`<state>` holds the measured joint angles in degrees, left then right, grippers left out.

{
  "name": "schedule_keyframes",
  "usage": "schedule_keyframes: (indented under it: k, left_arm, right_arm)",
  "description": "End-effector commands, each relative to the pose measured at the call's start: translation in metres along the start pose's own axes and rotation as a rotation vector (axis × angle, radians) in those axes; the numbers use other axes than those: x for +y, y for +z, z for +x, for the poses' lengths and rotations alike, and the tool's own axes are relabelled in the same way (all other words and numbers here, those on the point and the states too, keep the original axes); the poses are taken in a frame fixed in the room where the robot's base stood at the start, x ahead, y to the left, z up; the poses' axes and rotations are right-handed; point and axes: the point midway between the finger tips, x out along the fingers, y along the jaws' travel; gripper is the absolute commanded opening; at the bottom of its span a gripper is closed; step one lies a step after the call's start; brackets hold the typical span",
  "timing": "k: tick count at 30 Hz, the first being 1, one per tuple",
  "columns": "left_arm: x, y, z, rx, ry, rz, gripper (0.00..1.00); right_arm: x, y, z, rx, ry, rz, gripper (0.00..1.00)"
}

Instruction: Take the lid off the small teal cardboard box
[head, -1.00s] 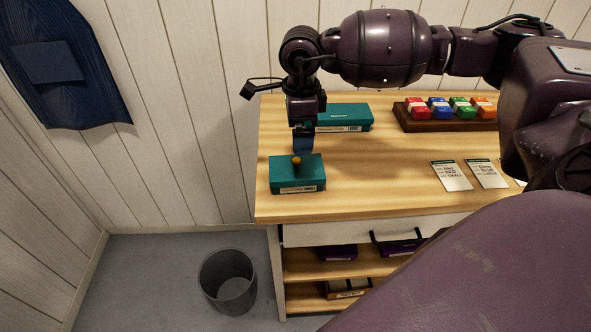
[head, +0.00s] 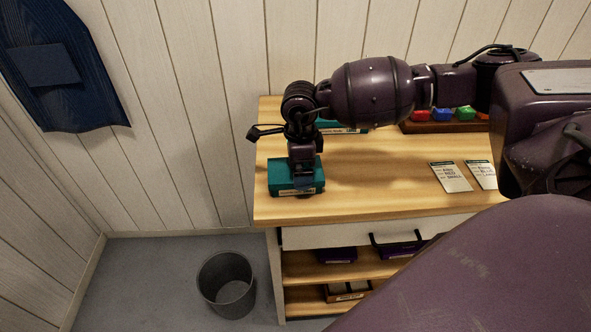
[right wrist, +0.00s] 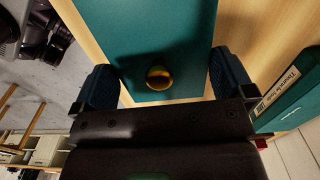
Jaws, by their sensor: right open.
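The small teal box (head: 281,176) stands lidded on the near left part of the wooden bench top. Its pale label faces the front. In the right wrist view its teal lid (right wrist: 140,35) fills the upper middle, with a round brass knob (right wrist: 159,77) on it. My right gripper (right wrist: 160,88) is open, its two dark fingers apart on either side of the box and knob. I cannot tell whether the fingers touch the box. In the head view my right gripper (head: 304,182) hides the knob and part of the lid. My left gripper is not in view.
A larger teal box (head: 345,129) lies behind, partly hidden by my arm; it also shows in the right wrist view (right wrist: 290,100). A wooden tray (head: 408,127) holds coloured pieces. Cards (head: 451,177) lie at the right. A bin (head: 226,283) stands on the floor.

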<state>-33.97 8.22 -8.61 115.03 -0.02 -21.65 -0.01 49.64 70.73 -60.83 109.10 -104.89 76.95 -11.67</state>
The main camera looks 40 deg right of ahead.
Motion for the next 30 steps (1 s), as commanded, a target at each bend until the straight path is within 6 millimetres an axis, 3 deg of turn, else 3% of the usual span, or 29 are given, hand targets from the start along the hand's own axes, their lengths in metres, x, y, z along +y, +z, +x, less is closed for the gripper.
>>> schedule_keyframes:
  k: [8, 14, 23, 30]
  left_arm:
    - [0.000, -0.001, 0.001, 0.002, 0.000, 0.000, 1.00]
    - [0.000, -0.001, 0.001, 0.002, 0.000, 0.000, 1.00]
    - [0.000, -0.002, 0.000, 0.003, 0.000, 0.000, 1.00]
    - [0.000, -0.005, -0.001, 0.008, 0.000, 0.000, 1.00]
  right_arm:
    - [-0.001, 0.000, 0.006, 0.000, -0.001, 0.001, 1.00]
    - [0.000, 0.000, 0.006, 0.000, -0.001, 0.001, 0.71]
    - [-0.001, 0.000, 0.003, -0.001, -0.002, 0.001, 0.70]
    - [-0.002, 0.000, -0.031, -0.003, -0.006, 0.000, 0.70]
